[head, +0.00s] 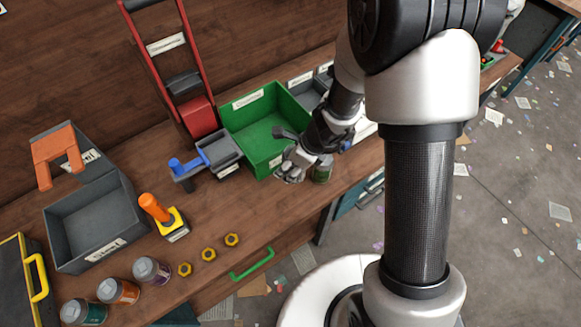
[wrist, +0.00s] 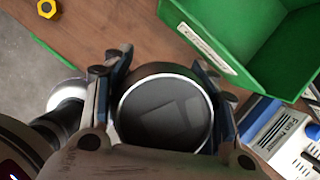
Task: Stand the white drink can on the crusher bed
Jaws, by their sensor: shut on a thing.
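My gripper (head: 306,157) is at the front edge of the bench, beside the green crate. In the wrist view my gripper (wrist: 163,68) is shut on a round container (wrist: 165,112) with a dark grey top and a silver rim, its fingers on both sides. In the head view a greenish jar-like body (head: 323,172) shows beside the fingers, partly hidden. I cannot make out a white drink can. No crusher bed can be named surely; a grey device with a blue lever (head: 207,160) and a red upright frame (head: 195,112) stand left of the crate.
The green crate (head: 240,118) also shows in the wrist view (wrist: 222,58). Several lidded jars, yellow nuts (head: 208,254), an orange-handled tool (head: 155,208) and a grey bin (head: 60,222) are at left. White and blue boxes (wrist: 275,125) lie right of the gripper.

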